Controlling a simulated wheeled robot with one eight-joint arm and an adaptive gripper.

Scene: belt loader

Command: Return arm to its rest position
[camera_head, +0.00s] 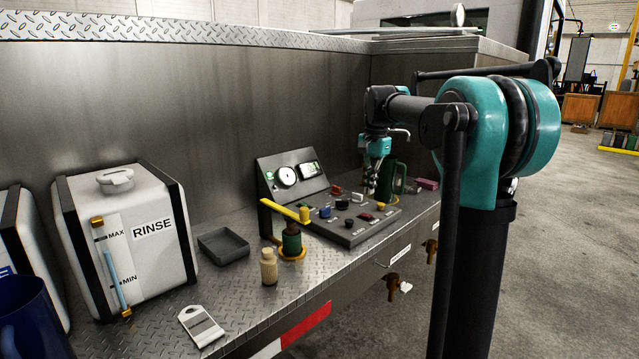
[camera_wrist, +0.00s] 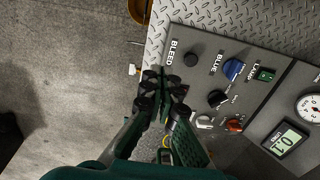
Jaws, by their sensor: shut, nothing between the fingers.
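My gripper (camera_head: 371,186) hangs from my teal and black arm at the right of the head view, fingers pointing down over the right end of the control panel (camera_head: 350,232). In the wrist view my gripper (camera_wrist: 162,95) has its dark fingertips together, with nothing seen between them. I cannot tell whether the fingertips touch the panel.
A green mug-like container (camera_head: 392,177) stands behind my gripper. Open floor lies right.

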